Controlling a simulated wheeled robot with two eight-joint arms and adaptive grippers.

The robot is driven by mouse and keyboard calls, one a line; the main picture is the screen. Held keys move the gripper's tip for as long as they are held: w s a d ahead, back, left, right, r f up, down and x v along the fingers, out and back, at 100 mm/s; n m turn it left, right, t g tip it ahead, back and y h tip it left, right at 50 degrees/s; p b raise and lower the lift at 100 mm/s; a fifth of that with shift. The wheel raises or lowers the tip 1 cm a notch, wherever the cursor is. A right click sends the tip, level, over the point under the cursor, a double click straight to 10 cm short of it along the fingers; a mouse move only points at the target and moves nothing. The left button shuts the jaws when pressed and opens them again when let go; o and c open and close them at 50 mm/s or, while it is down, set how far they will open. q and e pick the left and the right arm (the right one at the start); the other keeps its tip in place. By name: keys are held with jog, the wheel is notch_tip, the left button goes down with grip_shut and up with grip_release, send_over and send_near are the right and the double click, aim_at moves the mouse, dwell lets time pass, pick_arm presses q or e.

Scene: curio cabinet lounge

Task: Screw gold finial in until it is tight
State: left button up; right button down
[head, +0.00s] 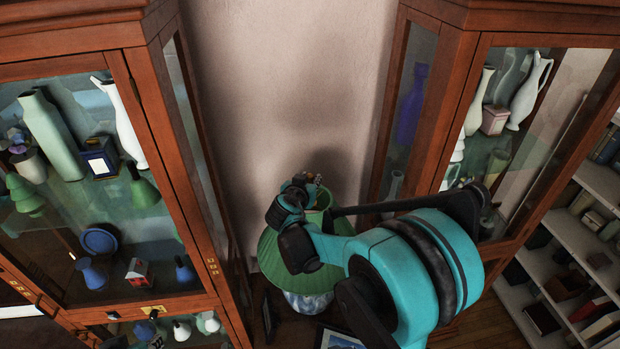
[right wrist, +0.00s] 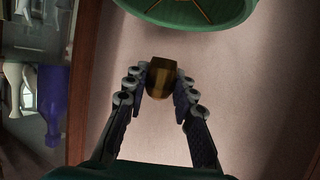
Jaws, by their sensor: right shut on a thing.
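The gold finial (right wrist: 161,78) is a small brass-coloured piece in the right wrist view, between the fingertips of my right gripper (right wrist: 160,84). The gripper is shut on it. In the head view my right gripper (head: 308,184) is above the top of a lamp with a green shade (head: 280,255), and the finial is too small to make out clearly there. The shade's open rim shows at the top of the right wrist view (right wrist: 190,14), with thin brass spokes inside. The finial appears apart from the spokes in that view. My left gripper is not in view.
A glass cabinet with vases (head: 55,135) stands at the left, and another cabinet (head: 455,110) at the right. The lamp stands between them before a plain wall (head: 290,80). A picture frame (head: 338,338) is near the lamp's base. White bookshelves (head: 575,240) are at far right.

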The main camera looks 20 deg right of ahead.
jog(key=shift+w+d+f+b, duration=0.15)
jog(key=shift+w+f+b, duration=0.05)
jog(key=shift+f+b, duration=0.2)
jog(key=shift+s+f+b, duration=0.15)
jog(key=shift+f+b, duration=0.55)
jog(key=shift+f, duration=0.05)
notch_tip(320, 180, down, 3)
jog(key=b, duration=0.2)
jog(key=shift+b, duration=0.3)
jog(key=shift+f+b, duration=0.1)
jog(key=shift+b, duration=0.25)
jog(key=shift+f+b, duration=0.4)
jog(key=shift+r, duration=0.1)
